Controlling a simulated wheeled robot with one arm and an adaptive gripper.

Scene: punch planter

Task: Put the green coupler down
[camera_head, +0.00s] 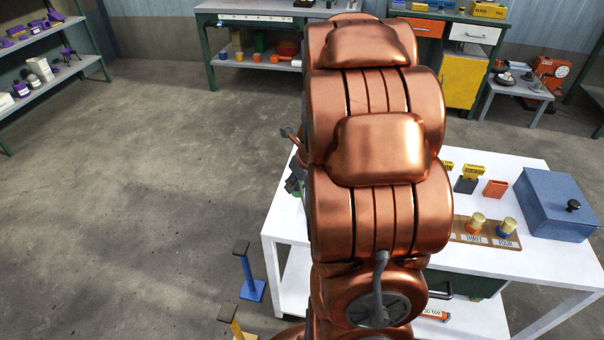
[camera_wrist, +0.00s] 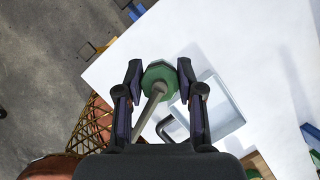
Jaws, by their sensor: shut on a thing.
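The green coupler (camera_wrist: 158,74) is a green, faceted piece with a pale rod running from it toward the camera in the wrist view. My gripper (camera_wrist: 159,72) is shut on it, with a dark finger on either side. The white table (camera_wrist: 215,40) lies below it; I cannot tell whether the coupler touches the table. In the head view my copper arm hides most of the gripper and the coupler. A little dark and green shows at the arm's left edge, too small to tell apart.
A pale square tray (camera_wrist: 232,108) lies on the table right of the coupler. In the head view a blue box (camera_head: 555,205) and a wooden block with labelled pegs (camera_head: 460,231) stand on the table's right. Blue (camera_head: 250,285) and yellow stands are on the floor left.

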